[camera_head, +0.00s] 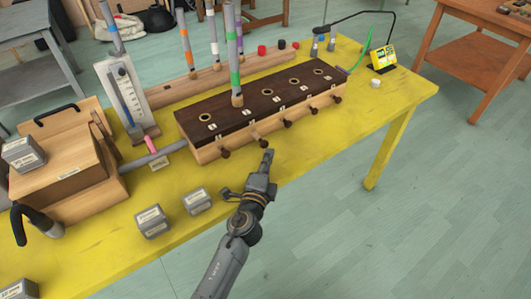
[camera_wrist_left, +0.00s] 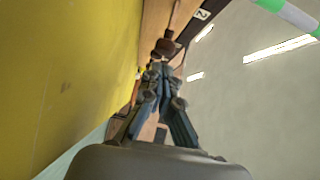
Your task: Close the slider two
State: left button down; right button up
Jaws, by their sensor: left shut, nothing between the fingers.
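The long wooden box (camera_head: 230,137) with a dark top stands on the yellow table. Several round brown slider knobs stick out along its front. Slider two's knob (camera_head: 263,142) is the second from the left and stands out from the front face on a rod. In the left wrist view this knob (camera_wrist_left: 165,47) and its rod lie just ahead of the fingers, near the label "2" (camera_wrist_left: 202,14). My left gripper (camera_head: 268,154) is shut and empty, its tips right by the knob; I cannot tell whether they touch. My right gripper is not in view.
Grey blocks (camera_head: 151,221) lie on the table left of my arm. A green-banded tube (camera_head: 235,60) stands upright in the box's top. A slider knob (camera_head: 225,153) sits to the left of slider two and another (camera_head: 287,123) to its right. The table's front edge is close.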

aim_at(260, 141)
pick_arm(q)
jog(key=shift+w+a, duration=0.35)
jog(key=shift+w, duration=0.15)
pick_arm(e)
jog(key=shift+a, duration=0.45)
pick_arm(q)
jog(key=w+a, duration=0.2)
jog(key=w, duration=0.1)
jog(key=shift+a, duration=0.1)
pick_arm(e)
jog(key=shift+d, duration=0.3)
pick_arm(q)
jog(key=shift+a+r, duration=0.1)
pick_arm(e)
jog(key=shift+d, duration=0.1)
